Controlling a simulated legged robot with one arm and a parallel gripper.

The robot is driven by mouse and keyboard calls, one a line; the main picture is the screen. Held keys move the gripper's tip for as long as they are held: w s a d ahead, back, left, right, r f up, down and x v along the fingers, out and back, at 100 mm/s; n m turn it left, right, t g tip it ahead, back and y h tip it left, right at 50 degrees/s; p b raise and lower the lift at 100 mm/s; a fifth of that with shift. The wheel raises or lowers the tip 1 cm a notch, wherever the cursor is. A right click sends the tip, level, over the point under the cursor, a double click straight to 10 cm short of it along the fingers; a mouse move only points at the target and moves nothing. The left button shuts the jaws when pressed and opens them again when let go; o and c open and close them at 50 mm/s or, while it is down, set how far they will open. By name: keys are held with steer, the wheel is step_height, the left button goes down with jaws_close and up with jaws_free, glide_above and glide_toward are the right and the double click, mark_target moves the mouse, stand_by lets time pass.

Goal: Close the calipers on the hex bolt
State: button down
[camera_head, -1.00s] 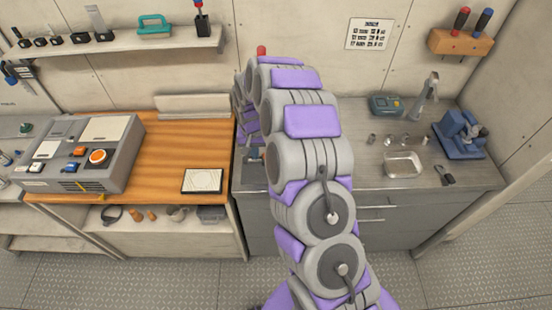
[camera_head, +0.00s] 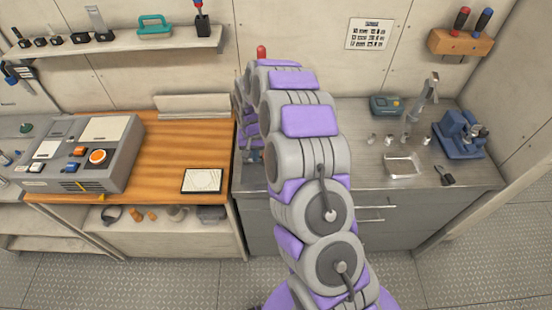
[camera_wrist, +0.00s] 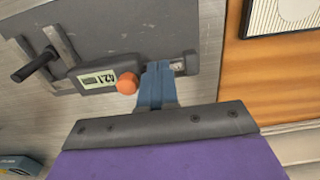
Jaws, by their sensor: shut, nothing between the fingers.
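In the wrist view the calipers (camera_wrist: 93,80) lie on a dark grey mat, with a lit display, an orange knob (camera_wrist: 127,83) and two metal jaws toward the upper left. A dark bolt-like piece (camera_wrist: 34,66), apparently the hex bolt, lies at the jaws; whether both jaws touch it I cannot tell. My gripper (camera_wrist: 158,72) has its blue fingers together, empty, over the caliper beam, just right of the orange knob. Whether they touch the knob is unclear. In the head view my arm hides the calipers and bolt almost entirely.
A metal tray (camera_head: 404,168), small metal cups and a blue vise (camera_head: 462,135) stand on the grey counter to the right. A wooden bench with a grey control box (camera_head: 80,152) and a framed white pad (camera_head: 202,181) is at left.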

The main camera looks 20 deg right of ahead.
steer(key=shift+s+d, duration=0.25)
steer(key=shift+d, duration=0.55)
steer(key=shift+s+d, duration=0.25)
steer(key=shift+d, duration=0.55)
stand_by(1.0)
steer(key=shift+a, duration=0.1)
stand_by(0.5)
steer(key=shift+w+a+p, duration=0.3)
steer(key=shift+a, duration=0.55)
steer(key=shift+r, duration=0.1)
step_height(320, 180, up, 8)
steer(key=p, duration=0.2)
stand_by(0.4)
